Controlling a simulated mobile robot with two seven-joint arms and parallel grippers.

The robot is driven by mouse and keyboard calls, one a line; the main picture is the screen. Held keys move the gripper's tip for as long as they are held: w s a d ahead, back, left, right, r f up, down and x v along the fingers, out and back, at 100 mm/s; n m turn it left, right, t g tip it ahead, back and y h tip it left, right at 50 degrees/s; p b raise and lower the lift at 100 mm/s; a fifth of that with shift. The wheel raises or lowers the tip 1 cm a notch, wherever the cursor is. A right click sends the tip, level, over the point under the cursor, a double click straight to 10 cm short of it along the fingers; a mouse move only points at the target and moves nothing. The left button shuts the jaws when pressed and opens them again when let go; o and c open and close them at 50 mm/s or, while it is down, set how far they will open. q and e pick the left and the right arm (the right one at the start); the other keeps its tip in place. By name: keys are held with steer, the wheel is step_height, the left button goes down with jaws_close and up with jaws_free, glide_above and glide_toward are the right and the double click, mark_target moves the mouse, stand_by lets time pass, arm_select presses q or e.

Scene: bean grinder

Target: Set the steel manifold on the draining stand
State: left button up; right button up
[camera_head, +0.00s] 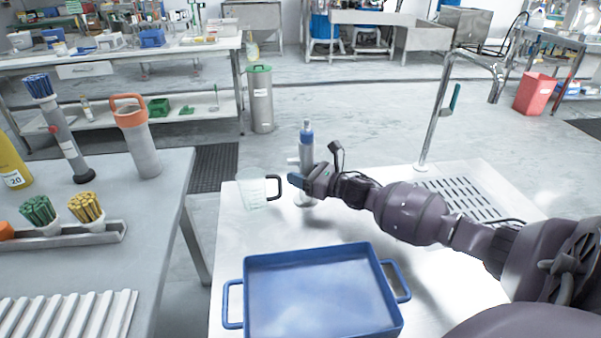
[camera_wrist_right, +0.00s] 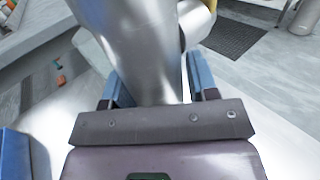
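The steel manifold (camera_head: 307,152) stands upright on the white table, with a blue cap on top and a short side port. My right gripper (camera_head: 306,180) is around its body, one blue finger in front. In the right wrist view the metal body of the manifold (camera_wrist_right: 150,45) passes between the blue fingers (camera_wrist_right: 162,88). A narrow gap shows at the right finger, so the gripper looks open. A slotted draining panel (camera_head: 462,199) lies at the table's right, partly hidden by my arm. My left gripper is out of view.
A clear jug (camera_head: 252,191) with a dark handle stands just left of the manifold. A blue tray (camera_head: 246,300) lies in front. A bent steel pole (camera_head: 433,115) rises behind the slotted panel. A grey bench (camera_head: 172,178) with brushes is at left.

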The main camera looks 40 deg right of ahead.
steer(key=shift+o, duration=1)
steer(key=shift+r, duration=0.3)
steer(key=p+v, duration=0.2)
steer(key=v, duration=0.8)
steer(key=shift+s+d, duration=0.15)
steer(key=shift+s, duration=0.2)
steer(key=shift+s+d+f, duration=0.1)
steer(key=shift+s+d, duration=0.1)
steer(key=shift+s, duration=0.45)
